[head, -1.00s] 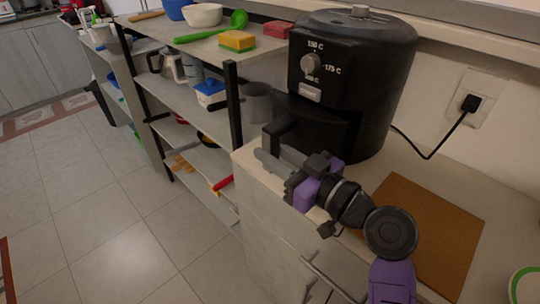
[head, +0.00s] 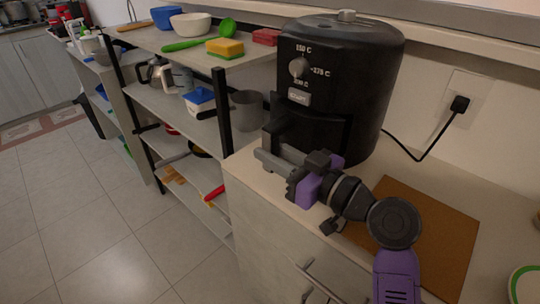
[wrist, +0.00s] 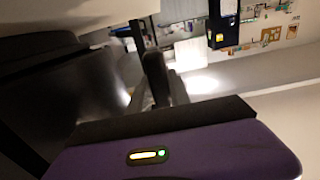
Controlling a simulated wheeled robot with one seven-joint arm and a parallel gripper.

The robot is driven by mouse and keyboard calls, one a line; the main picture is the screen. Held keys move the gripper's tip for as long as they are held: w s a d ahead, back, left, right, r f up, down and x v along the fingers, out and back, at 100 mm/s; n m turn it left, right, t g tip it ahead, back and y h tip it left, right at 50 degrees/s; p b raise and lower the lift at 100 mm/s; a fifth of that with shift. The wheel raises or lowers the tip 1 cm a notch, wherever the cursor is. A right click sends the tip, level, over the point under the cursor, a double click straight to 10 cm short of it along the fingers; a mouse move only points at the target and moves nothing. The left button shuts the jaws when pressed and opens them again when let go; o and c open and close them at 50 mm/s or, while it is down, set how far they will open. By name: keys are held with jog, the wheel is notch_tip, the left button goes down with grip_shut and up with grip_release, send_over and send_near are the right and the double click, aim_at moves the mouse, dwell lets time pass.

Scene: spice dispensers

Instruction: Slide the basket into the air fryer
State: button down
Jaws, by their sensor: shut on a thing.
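The black air fryer (head: 345,75) stands upright on the counter, with a dial and temperature marks on its front. Its black basket (head: 312,135) is at the lower front, with the handle (head: 278,122) sticking out to the left. How far the basket sits inside cannot be told exactly. My gripper (head: 270,156) is at the handle, low over the counter edge, and is shut on it. In the wrist view the dark handle (wrist: 155,76) shows between the grey fingers. The fryer's dark body fills the left of that view.
A brown board (head: 425,235) lies on the counter right of the fryer, under my arm. A black cord runs to the wall socket (head: 457,106). The floor at the left is clear.

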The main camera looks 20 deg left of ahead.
jog(key=shift+w+d+r, duration=0.1)
jog(key=shift+w+d, duration=0.1)
jog(key=shift+w, duration=0.25)
jog(key=c, duration=1.1)
grip_release()
jog(key=shift+b+v, duration=0.8)
jog(key=shift+v, duration=3.85)
jog(key=shift+w+d+f, duration=0.1)
jog(key=shift+w+f, duration=0.05)
jog(key=shift+f, duration=0.1)
